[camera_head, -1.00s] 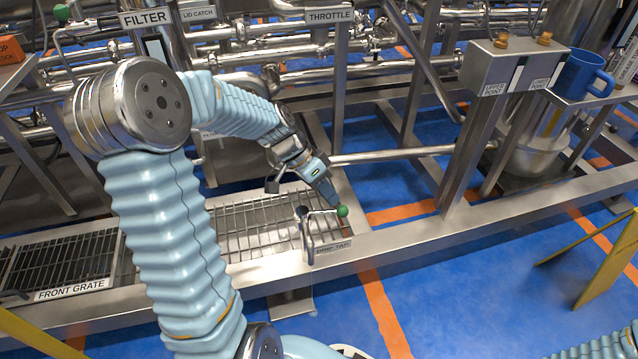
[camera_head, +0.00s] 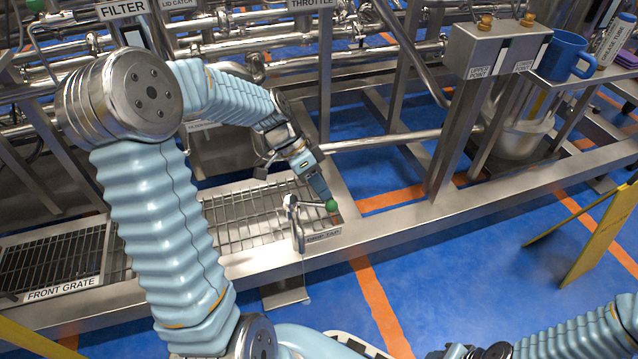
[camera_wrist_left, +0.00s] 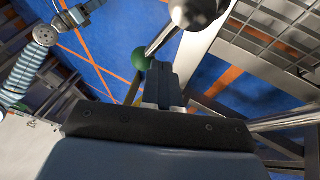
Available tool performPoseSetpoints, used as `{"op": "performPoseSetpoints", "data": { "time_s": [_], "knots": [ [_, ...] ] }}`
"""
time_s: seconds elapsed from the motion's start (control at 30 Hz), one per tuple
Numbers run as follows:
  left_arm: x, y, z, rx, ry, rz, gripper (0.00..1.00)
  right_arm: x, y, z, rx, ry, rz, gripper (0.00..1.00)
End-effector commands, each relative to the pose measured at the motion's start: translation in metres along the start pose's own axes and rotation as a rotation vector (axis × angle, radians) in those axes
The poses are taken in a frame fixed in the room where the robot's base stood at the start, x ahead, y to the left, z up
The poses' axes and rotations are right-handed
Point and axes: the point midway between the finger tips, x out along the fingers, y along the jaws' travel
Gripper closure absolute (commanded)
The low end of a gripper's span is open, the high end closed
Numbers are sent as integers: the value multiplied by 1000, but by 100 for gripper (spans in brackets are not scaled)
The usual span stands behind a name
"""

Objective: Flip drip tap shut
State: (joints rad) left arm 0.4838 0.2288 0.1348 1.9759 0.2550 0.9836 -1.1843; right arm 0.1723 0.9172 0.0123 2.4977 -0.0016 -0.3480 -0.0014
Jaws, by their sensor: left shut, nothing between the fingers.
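The drip tap (camera_head: 295,222) stands on the skid's front rail above its label. Its lever ends in a green ball (camera_head: 331,206) and points to the right. My left gripper (camera_head: 325,194) is shut and empty, with its fingertips right at the green ball. In the left wrist view the closed fingers (camera_wrist_left: 163,85) are beside the green ball (camera_wrist_left: 140,60); whether they touch it I cannot tell. The lever rod (camera_wrist_left: 165,38) runs from the ball to the tap body. My right arm shows at the lower right, but its fingers cannot be made out.
A drain grate (camera_head: 245,215) lies behind and left of the tap. The front grate (camera_head: 50,262) is further left. A steel post and box (camera_head: 492,50) and a blue mug (camera_head: 562,57) stand at the right. Blue floor in front is open; a yellow rail (camera_head: 608,240) is at the right.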

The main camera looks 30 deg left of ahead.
Motion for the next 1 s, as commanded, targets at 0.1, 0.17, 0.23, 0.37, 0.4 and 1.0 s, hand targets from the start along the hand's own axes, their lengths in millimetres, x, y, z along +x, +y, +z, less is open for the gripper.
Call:
{"op": "performPoseSetpoints", "data": {
  "time_s": [0.1,0.17,0.23,0.37,0.4,1.0],
  "knots": [
    [2,7,1,90,-44,44,100,-2,-1,0,0,0,0,57],
    [3,11,2,138,-66,67,100,-3,-1,0,0,0,0,57],
    [4,15,3,194,-93,92,100,-5,-2,0,0,-1,0,57],
    [6,23,7,295,-142,141,100,-8,-3,0,0,-2,0,57],
    [6,25,8,326,-156,155,100,-10,-4,0,0,-2,0,57],
    [9,44,25,636,-304,299,100,-25,-9,1,-1,-5,0,57]
  ]
}}
